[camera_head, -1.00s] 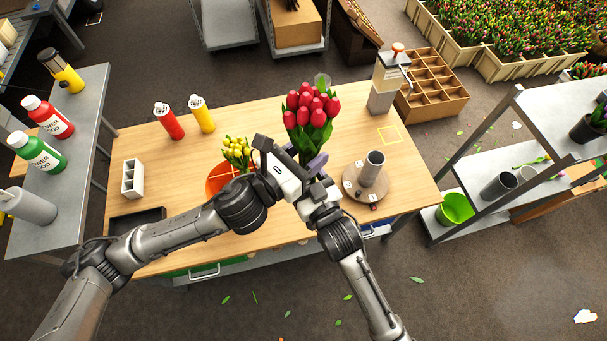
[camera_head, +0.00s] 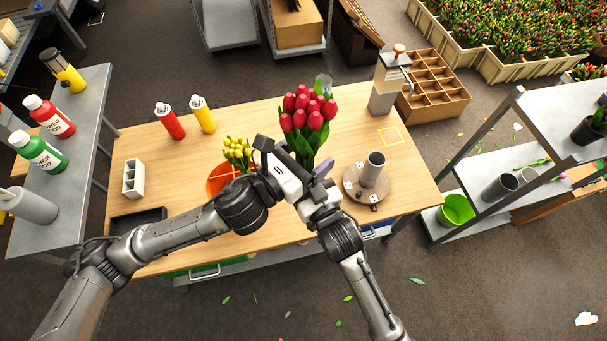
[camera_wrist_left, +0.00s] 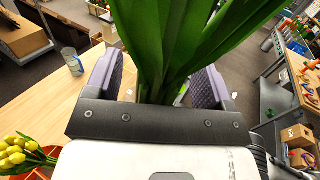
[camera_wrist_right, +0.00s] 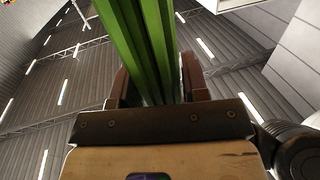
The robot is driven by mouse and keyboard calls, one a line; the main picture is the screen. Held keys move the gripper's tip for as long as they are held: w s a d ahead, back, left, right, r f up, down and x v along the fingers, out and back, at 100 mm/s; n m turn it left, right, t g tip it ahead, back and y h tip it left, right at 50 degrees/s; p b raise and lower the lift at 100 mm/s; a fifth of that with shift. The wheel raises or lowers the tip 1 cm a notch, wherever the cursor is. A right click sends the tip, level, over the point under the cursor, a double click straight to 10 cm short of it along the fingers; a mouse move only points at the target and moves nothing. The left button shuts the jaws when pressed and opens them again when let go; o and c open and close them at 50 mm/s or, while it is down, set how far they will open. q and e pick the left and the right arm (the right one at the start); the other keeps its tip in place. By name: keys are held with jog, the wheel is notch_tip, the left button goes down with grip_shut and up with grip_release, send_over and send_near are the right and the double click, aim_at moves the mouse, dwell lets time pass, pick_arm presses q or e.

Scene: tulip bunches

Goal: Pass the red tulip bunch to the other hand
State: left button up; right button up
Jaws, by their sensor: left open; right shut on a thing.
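The red tulip bunch (camera_head: 308,118) stands roughly upright above the table, its red heads up and green leaves below. My left gripper (camera_wrist_left: 155,85) is open, with its purple-padded fingers on either side of the green stems and leaves and gaps showing beside them. My right gripper (camera_wrist_right: 157,80) is shut on the green stems (camera_wrist_right: 145,40), seen from below in the right wrist view. In the head view the lower stems and the right fingertips are hidden behind my left gripper (camera_head: 305,172).
Yellow tulips (camera_head: 238,152) stand in an orange divided bowl (camera_head: 217,182) left of the grippers. A grey cup (camera_head: 372,168) stands on a round wooden board (camera_head: 352,188) to the right. Red (camera_head: 168,122) and yellow (camera_head: 202,115) bottles stand at the back left.

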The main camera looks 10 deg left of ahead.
pick_arm(q)
jog(key=shift+s+a, duration=0.1)
jog(key=v, duration=1.1)
jog(key=s+d+f+n+y, duration=0.2)
jog(key=s+d+f+n, duration=0.1)
jog(key=s+f+n, duration=0.6)
jog(key=s+a+f+n+g+y, duration=0.35)
jog(key=a+f+n+y, duration=0.7)
jog(key=n, duration=0.45)
jog(key=s+a+f+n+g, duration=0.2)
jog(key=s+n+g, duration=0.1)
jog(key=n, duration=0.6)
jog(key=s+a+f+n+g+h, duration=0.1)
jog(key=s+f+n+g, duration=0.2)
jog(key=n, duration=0.6)
jog(key=shift+s+a+g, duration=0.35)
jog(key=shift+a, duration=0.05)
